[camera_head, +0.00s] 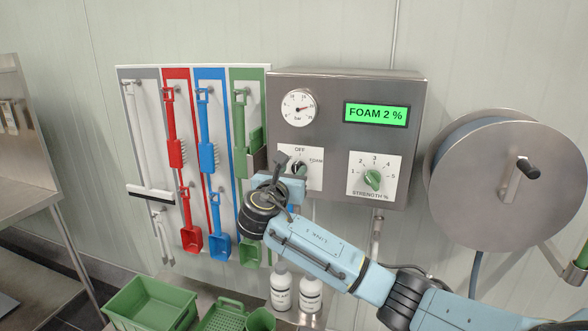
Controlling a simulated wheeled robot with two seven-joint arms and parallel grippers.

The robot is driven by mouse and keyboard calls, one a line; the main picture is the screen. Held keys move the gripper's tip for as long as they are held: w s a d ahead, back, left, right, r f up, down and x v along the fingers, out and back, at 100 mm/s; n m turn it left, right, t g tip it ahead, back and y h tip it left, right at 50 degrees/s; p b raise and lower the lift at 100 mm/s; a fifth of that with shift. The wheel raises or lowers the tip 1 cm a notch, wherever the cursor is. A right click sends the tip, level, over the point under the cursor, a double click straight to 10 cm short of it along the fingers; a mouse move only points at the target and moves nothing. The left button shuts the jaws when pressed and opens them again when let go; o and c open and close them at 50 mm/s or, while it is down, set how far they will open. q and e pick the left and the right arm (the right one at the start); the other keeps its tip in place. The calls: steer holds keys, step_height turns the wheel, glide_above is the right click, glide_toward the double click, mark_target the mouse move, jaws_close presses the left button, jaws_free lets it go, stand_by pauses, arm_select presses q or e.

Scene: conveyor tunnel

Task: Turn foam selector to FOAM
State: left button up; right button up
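The foam selector knob (302,171) is on a white plate marked OFF and FOAM, on the left of the steel control box. My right gripper (290,164) is at this knob, with its dark fingers over part of it. The knob's pointer is largely hidden, and I cannot tell whether the fingers grip it. The box's green display (377,113) reads FOAM 2 %. My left gripper is not in view.
A pressure gauge (299,108) and a green strength knob (373,180) are on the same box. Coloured brushes and scoops hang on a board (222,75) to the left. A hose reel (482,180) is at the right. White bottles (311,294) and green bins (150,303) stand below.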

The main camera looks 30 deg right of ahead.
steer(key=shift+x, duration=1.45)
steer(key=shift+c, duration=0.2)
jaws_close()
